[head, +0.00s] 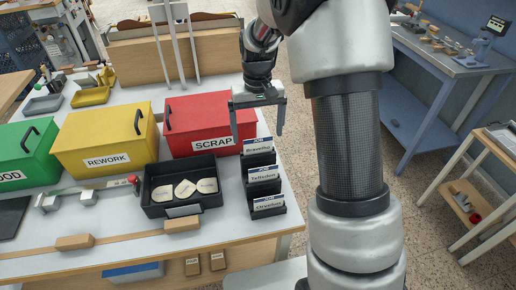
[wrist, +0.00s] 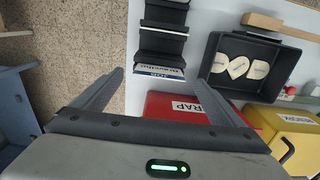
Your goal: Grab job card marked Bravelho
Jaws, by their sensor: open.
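The job card marked Bravelho (head: 258,149) stands in the rearmost slot of a black stepped card holder (head: 266,212). Its blue-topped edge also shows in the wrist view (wrist: 160,71), with the lettering upside down. Two more cards stand in the nearer slots, the Tellsdon card (head: 263,175) and one that seems to read Orvelton (head: 268,204). My gripper (head: 257,138) is open, pointing down over the holder's back end. In the wrist view my gripper (wrist: 160,75) has one fingertip on each side of the Bravelho card. Nothing is held; I cannot tell the remaining height gap.
A red SCRAP bin (head: 205,108) stands close behind and left of the holder. A black tray (head: 152,209) with pale tags lies just left. A yellow REWORK bin (head: 105,135) and a green bin (head: 25,145) stand farther left. The table edge is close on the right.

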